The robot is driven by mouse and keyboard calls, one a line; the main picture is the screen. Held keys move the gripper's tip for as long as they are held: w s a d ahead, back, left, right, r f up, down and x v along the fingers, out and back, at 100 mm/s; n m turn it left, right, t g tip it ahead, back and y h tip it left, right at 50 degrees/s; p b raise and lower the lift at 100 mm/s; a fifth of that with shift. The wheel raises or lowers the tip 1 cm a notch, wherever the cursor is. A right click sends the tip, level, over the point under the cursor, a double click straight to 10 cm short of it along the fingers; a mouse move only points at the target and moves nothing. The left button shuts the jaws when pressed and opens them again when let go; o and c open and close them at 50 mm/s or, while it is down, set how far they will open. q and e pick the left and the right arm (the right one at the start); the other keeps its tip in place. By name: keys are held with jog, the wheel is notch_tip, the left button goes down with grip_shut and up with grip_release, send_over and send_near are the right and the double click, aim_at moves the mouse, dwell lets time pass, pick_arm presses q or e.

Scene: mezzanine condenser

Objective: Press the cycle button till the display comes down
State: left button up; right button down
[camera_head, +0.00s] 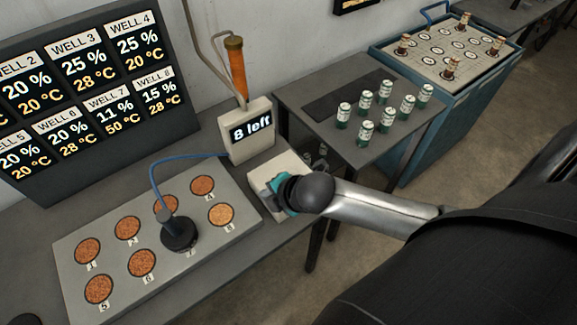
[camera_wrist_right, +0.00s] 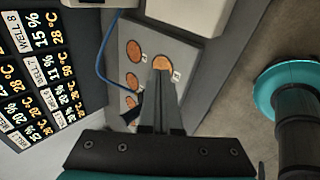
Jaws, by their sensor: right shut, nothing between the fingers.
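The display (camera_head: 251,132) is a pale upright box behind the board and reads "8 left". A pale low box (camera_head: 272,163) sits in front of it, partly covered by my right gripper (camera_wrist_right: 167,85) and wrist. I cannot make out the cycle button in either view. In the head view the right wrist is over the low box and its fingers are hidden. In the right wrist view the fingers are shut and empty, their tips overlapping the board near well 8. I cannot tell whether they touch anything. My left gripper is out of view.
The well board (camera_head: 190,262) holds several brown-filled wells. A black probe (camera_head: 179,234) on a blue cable stands at well 7. A readout panel (camera_head: 90,85) leans behind. Several cans (camera_head: 365,110) stand on the side table (camera_head: 290,92); a teal crate (camera_head: 405,150) is beyond.

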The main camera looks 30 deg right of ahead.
jog(key=w+d+n+t, duration=0.1)
jog(key=w+d+n, duration=0.5)
jog(key=d+n, duration=0.2)
jog(key=d, duration=0.2)
jog(key=shift+w+d+r+n, duration=0.25)
jog(key=shift+w+d+n, duration=0.15)
notch_tip(320, 180, down, 8)
jog(key=b, duration=0.7)
jog(key=shift+r+b, duration=0.2)
jog(key=shift+b, duration=0.15)
jog(key=shift+f+b, duration=0.35)
jog(key=shift+f, duration=0.25)
jog(key=shift+f, duration=0.1)
dwell(0.6)
jog(key=shift+f, duration=0.3)
